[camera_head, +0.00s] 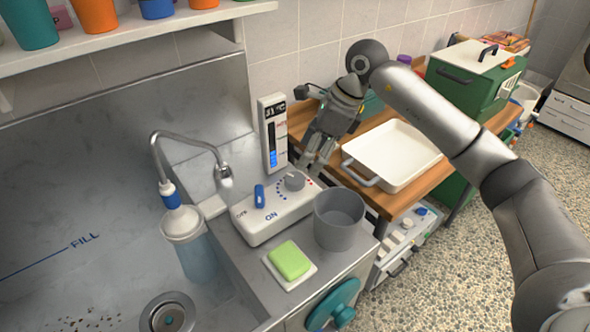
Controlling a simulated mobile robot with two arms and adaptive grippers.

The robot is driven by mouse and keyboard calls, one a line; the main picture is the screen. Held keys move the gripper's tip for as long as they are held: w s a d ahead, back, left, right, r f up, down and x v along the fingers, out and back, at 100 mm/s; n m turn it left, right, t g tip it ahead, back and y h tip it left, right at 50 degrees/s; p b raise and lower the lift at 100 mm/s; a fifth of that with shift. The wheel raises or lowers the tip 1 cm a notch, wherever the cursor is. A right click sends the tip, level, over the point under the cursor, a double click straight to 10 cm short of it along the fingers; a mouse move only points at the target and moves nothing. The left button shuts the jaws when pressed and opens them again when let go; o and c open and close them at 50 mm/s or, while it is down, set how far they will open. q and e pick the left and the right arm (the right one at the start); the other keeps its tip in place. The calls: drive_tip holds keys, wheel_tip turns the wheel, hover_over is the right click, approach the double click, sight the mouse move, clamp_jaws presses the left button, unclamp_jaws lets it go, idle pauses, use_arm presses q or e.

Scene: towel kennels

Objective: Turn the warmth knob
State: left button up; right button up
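The warmth knob (294,181) is a round grey dial with an arc of blue to red dots. It sits on the right part of a white control box (262,228), beside a blue switch (259,196) marked ON and OFF. A white upright gauge (273,135) behind the box shows a blue bar low in its column. My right gripper (311,166) points down just above and to the right of the knob, its fingers slightly apart and empty. I cannot tell whether a fingertip touches the knob. My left gripper is not in view.
A grey cup (339,218) stands close to the right of the box. A green sponge (288,260) lies on a white dish in front. A curved tap (190,140) and clear canister (195,250) are at left by the metal sink. A white tray (398,150) sits behind right.

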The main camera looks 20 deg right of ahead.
sight(296, 177)
drive_tip(key=p+x, duration=0.1)
drive_tip(key=x, duration=0.4)
drive_tip(key=shift+a, duration=0.15)
drive_tip(key=shift+p+x, duration=0.3)
drive_tip(key=shift+x, duration=0.95)
drive_tip(key=shift+w+a+f, duration=0.1)
drive_tip(key=shift+w+f, duration=0.05)
drive_tip(key=shift+f, duration=0.3)
drive_tip(key=c, duration=1)
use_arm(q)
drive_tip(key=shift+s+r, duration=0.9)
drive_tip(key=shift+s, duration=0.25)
